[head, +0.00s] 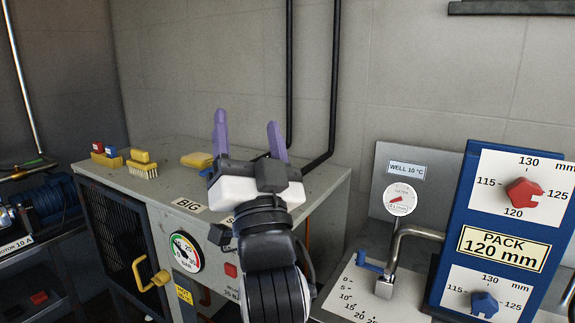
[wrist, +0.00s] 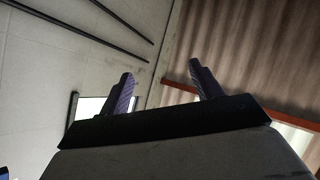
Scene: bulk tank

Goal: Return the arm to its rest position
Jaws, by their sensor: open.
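My gripper (head: 248,135) is raised in the middle of the head view, with its two purple fingers apart and pointing up. Nothing is between the fingers. In the wrist view the fingers (wrist: 162,88) point toward the upper wall and the corrugated ceiling, with empty space between them. My gripper appears in front of the grey cabinet top and the wall in the head view. It hides part of the cabinet's right side.
A grey cabinet (head: 325,180) holds yellow brushes (head: 142,165) and a yellow item (head: 197,159). A round gauge (head: 185,252) is on its front. At right stand a blue panel with a red knob (head: 523,193) and blue knob (head: 484,303), a small dial (head: 399,199) and a bent pipe (head: 418,233).

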